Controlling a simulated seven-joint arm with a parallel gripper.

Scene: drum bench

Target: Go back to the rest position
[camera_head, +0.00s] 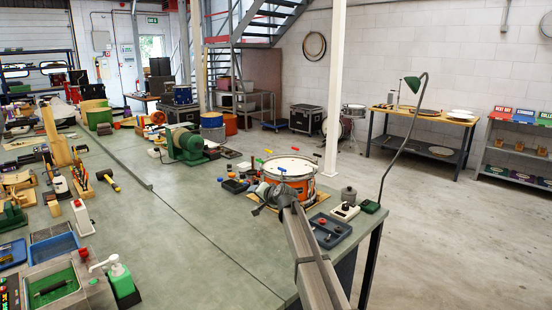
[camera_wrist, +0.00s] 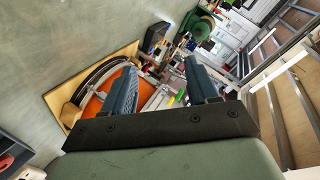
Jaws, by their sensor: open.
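My gripper (camera_head: 268,193) is in front of the orange snare drum (camera_head: 290,167) in the head view, at the end of my arm, which reaches in from the bottom right. In the wrist view my gripper (camera_wrist: 160,76) shows two dark blue-grey fingers standing apart, with nothing held between them. The orange drum (camera_wrist: 92,104) lies beyond the left finger there, partly hidden by it, on a wooden board (camera_wrist: 56,100). I cannot tell the exact gap between gripper and drum.
A dark tray (camera_head: 330,231), a white box with a red knob (camera_head: 345,212) and a grey pot (camera_head: 349,195) stand right of my gripper. A green lamp (camera_head: 412,84) rises behind them. A green machine (camera_head: 186,145) stands further back. The green bench top (camera_head: 200,210) left of my gripper is clear.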

